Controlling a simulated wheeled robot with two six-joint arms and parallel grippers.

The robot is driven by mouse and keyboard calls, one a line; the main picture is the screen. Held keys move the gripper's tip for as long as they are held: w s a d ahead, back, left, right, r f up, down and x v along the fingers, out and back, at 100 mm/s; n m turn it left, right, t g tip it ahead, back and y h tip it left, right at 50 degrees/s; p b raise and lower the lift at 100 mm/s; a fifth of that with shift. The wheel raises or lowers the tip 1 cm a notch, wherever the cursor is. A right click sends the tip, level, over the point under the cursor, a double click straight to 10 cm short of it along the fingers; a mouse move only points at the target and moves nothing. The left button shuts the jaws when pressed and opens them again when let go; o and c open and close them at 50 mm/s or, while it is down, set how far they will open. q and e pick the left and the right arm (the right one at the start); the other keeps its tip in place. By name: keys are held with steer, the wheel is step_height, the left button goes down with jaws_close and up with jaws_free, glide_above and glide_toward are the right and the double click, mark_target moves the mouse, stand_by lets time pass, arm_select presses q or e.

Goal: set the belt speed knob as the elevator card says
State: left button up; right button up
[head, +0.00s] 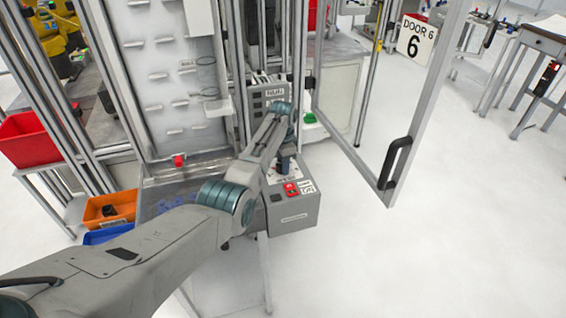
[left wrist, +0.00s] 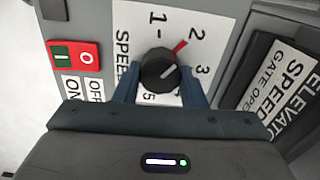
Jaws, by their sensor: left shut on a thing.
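The belt speed knob (left wrist: 160,68) is black and round, on a white dial plate (left wrist: 133,22) marked SPEED with 1, 2, 3 and 5 visible. Its white line slants up and right, toward the side of 2 and 3; a red mark lies by 2. My left gripper (left wrist: 160,88) has its blue fingers on both sides of the knob, shut on it. In the head view my left gripper (head: 286,163) reaches down to the grey control box (head: 293,216); the knob is hidden there. The elevator card (left wrist: 285,85) is cut off at the right; no speed number shows.
A red and green ON/OFF switch (left wrist: 75,55) sits beside the dial. An open framed door (head: 428,95) marked DOOR 6 stands to the right. An orange bin (head: 108,208) and a red bin (head: 30,138) are at the left.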

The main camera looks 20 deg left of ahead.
arm_select(q)
steer(key=n+p, duration=0.1)
steer(key=n, duration=0.3)
steer(key=shift+a+r, duration=0.1)
steer(key=shift+w+n+p, duration=0.1)
steer(key=shift+n+p, duration=0.7)
steer(key=shift+n, duration=1.7)
steer(key=o, duration=1)
step_height(320, 180, up, 11)
steer(key=b, duration=0.2)
steer(key=shift+b, duration=0.35)
